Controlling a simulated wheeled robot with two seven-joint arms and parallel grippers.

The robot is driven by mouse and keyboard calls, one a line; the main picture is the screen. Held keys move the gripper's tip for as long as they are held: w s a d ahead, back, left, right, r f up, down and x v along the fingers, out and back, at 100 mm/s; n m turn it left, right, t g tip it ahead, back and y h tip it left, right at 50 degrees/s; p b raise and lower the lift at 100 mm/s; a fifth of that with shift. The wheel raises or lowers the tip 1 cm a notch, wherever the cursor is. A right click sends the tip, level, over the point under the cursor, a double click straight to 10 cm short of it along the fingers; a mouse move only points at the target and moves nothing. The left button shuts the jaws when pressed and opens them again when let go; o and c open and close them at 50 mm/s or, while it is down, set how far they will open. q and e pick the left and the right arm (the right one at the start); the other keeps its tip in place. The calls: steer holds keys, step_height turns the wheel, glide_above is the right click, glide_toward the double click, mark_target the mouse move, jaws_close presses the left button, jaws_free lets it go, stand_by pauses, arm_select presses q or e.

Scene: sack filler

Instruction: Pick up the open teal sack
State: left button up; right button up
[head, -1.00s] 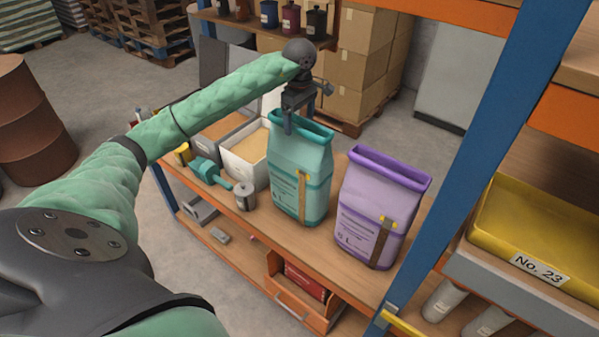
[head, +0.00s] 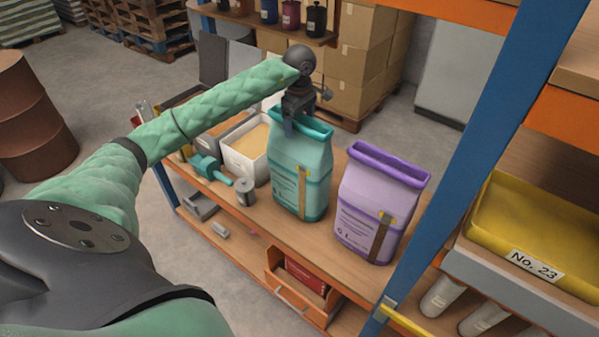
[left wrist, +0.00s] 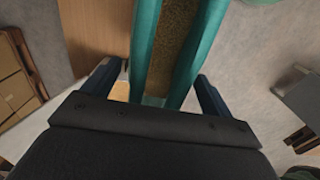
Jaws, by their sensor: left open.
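The open teal sack (head: 298,180) stands upright on the wooden bench, its mouth open at the top. My left gripper (head: 288,130) is at the left part of its rim, pointing down. In the left wrist view the jaws of the left gripper (left wrist: 160,92) are open, one finger on each side of the teal sack (left wrist: 146,45). Brown grainy filling shows inside the sack between its two teal rims. Whether the fingers touch the sack cannot be told. My right gripper is not in view.
A purple sack (head: 378,205) stands close to the right of the teal one. A white box of pale filling (head: 245,150), a grey can (head: 245,192) and a teal scoop (head: 208,168) lie to the left. A blue post (head: 465,130) rises at the right.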

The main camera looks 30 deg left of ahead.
arm_select(q)
steer(key=shift+f+b, duration=0.2)
steer(key=shift+b, duration=0.2)
stand_by(0.5)
jaws_close()
